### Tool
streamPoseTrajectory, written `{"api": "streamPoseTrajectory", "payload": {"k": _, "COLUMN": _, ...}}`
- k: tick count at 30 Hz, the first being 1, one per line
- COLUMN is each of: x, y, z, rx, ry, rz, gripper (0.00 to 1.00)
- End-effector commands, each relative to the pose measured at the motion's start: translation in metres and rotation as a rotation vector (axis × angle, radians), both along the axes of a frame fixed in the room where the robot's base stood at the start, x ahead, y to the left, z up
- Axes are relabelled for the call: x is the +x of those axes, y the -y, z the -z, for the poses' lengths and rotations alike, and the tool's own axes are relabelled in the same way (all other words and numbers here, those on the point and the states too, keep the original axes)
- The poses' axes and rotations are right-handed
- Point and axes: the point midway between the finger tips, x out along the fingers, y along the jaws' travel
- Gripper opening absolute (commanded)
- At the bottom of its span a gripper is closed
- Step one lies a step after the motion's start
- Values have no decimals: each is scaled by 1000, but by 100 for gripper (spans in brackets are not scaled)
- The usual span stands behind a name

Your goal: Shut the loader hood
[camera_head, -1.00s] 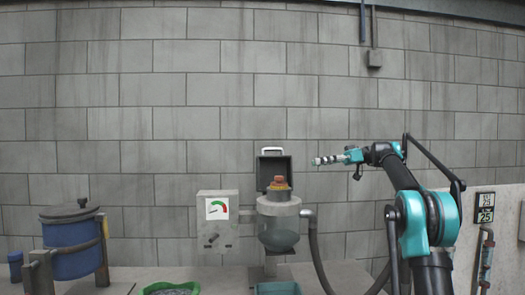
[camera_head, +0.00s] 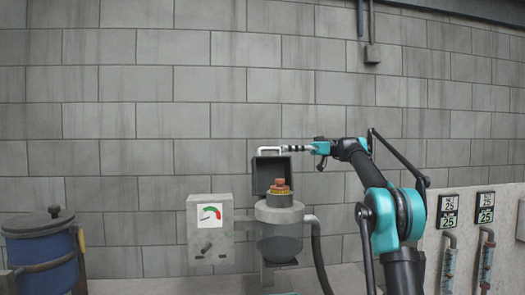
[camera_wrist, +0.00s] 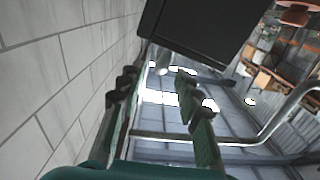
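The loader (camera_head: 279,216) stands against the wall, a clear, round vessel with a grey collar. Its black hood (camera_head: 256,177) is open and stands upright behind an orange-brown capped part (camera_head: 280,187). A pale handle (camera_head: 268,149) sits on the hood's top edge. My gripper (camera_head: 284,148) is beside the right end of the handle. In the wrist view my gripper (camera_wrist: 155,92) has its fingers spread apart. The hood (camera_wrist: 205,32) is above them, and the metal handle (camera_wrist: 288,108) crosses behind the right finger. I cannot tell whether they touch.
A control box (camera_head: 210,228) with a red-green gauge is left of the loader. A dark hose (camera_head: 317,258) hangs on its right. A blue drum (camera_head: 42,258) stands far left. A panel with meters and pipes (camera_head: 466,235) is at right. The wall is close behind.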

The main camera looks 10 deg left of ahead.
Motion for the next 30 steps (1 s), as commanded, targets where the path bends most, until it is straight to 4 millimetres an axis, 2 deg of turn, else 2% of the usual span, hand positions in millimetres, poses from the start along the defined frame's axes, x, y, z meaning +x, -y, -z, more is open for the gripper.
{"api": "streamPoseTrajectory", "payload": {"k": 3, "x": -8, "y": -25, "z": 0, "rx": 0, "ry": 0, "rz": -3, "gripper": 34}}
{"api": "streamPoseTrajectory", "payload": {"k": 9, "x": -18, "y": -61, "z": 0, "rx": 0, "ry": 0, "rz": -1, "gripper": 34}}
{"api": "streamPoseTrajectory", "payload": {"k": 15, "x": -25, "y": -85, "z": 0, "rx": 0, "ry": -1, "rz": 0, "gripper": 34}}
{"api": "streamPoseTrajectory", "payload": {"k": 20, "x": -27, "y": -94, "z": 0, "rx": 0, "ry": -1, "rz": 0, "gripper": 34}}
{"api": "streamPoseTrajectory", "payload": {"k": 28, "x": -27, "y": -95, "z": 0, "rx": 0, "ry": -1, "rz": 1, "gripper": 34}}
{"api": "streamPoseTrajectory", "payload": {"k": 30, "x": -27, "y": -95, "z": 0, "rx": 0, "ry": -1, "rz": 1, "gripper": 28}}
